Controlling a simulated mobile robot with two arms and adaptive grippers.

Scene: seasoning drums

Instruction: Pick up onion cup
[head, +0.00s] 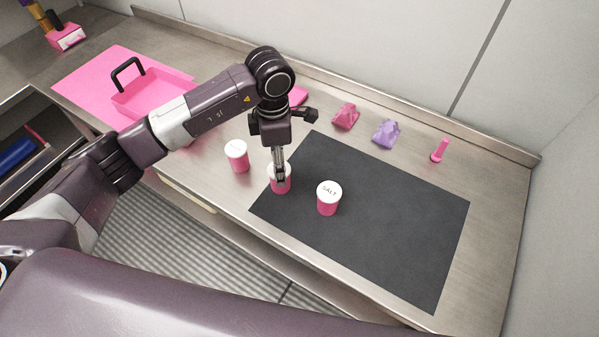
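Three pink cups with white lids stand on the counter. One cup (329,203) has a lid reading "SALT" and stands on the dark mat. A second cup (283,187) stands at the mat's left corner, directly under my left gripper (280,174). Its lid is partly covered by the gripper, so its label cannot be read. A third cup (238,160) stands left of the mat; its lid print is too small to read. My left gripper points down with its fingers at the second cup's lid. The finger gap is not clear. My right gripper is not in view.
The dark mat (390,220) is mostly bare. Behind it stand a pink packet (346,116), a purple packet (386,133) and a pink shaker-like item (439,150). A pink carrier with a black handle (150,95) sits at left. A wall closes the back.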

